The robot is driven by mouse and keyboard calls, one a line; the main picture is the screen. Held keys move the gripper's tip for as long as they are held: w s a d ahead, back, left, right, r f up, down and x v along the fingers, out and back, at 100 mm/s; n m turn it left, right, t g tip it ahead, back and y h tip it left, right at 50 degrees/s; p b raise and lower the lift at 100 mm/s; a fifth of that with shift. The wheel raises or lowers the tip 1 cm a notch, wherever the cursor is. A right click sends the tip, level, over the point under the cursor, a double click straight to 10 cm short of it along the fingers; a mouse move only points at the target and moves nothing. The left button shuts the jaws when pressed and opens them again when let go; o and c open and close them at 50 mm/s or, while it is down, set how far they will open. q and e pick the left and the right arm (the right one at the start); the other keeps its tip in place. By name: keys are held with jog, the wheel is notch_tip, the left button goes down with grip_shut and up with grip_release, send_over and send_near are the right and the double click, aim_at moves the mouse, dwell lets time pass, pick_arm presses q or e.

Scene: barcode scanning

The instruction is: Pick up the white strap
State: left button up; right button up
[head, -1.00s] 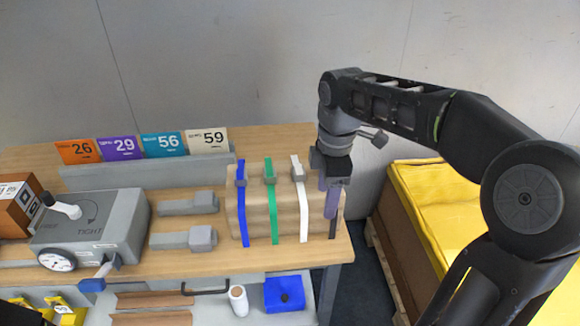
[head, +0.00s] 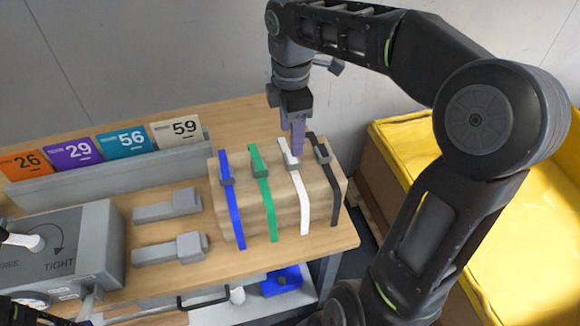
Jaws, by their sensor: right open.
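The white strap (head: 301,201) lies over a wooden block (head: 285,205) on the table, between the green strap (head: 264,200) and the black strap (head: 325,175). It has a grey buckle at its top. My right gripper (head: 297,154) points down at the top of the white strap, by its buckle. Its fingers overlap the strap's upper part in the picture, and I cannot tell whether they touch it. The gripper is open, though the gap between its fingers is hard to see. My left gripper is not clearly in view; only a dark part shows at the lower left corner.
A blue strap (head: 231,205) is on the block's left. Two grey clamp-like pieces (head: 168,206) lie left of it. A grey tightening device (head: 85,245) stands at the left. Numbered cards (head: 124,143) stand in a rack behind. A yellow-lined bin (head: 400,150) is at the right.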

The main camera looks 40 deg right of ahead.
jog(key=shift+f, duration=1.1)
jog(key=shift+f+p, duration=0.55)
jog(key=shift+f, duration=2.1)
grip_shut()
